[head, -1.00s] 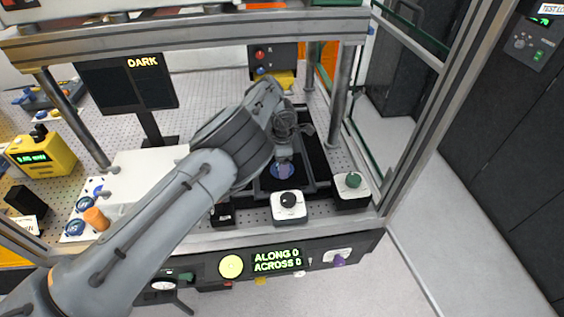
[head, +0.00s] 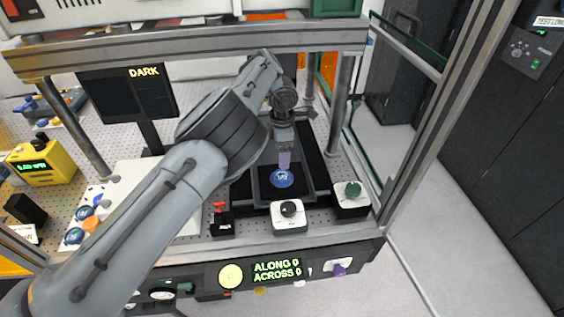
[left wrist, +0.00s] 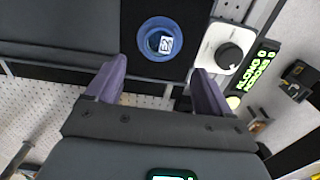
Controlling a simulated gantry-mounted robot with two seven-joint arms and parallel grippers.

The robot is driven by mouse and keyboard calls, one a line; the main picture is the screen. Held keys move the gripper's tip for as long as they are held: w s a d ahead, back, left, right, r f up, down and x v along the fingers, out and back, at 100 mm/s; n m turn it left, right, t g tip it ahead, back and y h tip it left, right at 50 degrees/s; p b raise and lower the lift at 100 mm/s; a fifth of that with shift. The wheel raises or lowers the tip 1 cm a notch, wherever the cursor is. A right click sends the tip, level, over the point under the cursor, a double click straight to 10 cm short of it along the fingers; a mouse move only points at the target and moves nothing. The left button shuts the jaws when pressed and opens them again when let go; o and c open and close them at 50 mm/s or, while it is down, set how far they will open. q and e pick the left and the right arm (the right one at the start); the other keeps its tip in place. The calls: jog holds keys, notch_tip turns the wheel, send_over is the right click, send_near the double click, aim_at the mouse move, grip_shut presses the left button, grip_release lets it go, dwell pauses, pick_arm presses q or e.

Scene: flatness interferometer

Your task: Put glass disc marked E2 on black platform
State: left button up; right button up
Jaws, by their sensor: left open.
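A blue glass disc (head: 282,178) lies flat on the black platform (head: 262,190), inside the dark frame of the stage. In the left wrist view the disc (left wrist: 160,40) shows a blue rim and a white label whose marking I cannot read clearly. My left gripper (head: 284,158) is above and just behind the disc in the head view. In the left wrist view its purple fingers (left wrist: 159,68) are spread wide with nothing between them, apart from the disc. My right gripper is not in view.
A black-knobbed box (head: 290,214), a green-knobbed box (head: 351,198) and a red-topped block (head: 221,220) stand in front of the stage. A frame post (head: 341,115) rises at right.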

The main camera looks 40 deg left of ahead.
pick_arm(q)
jog(key=shift+r, duration=1.7)
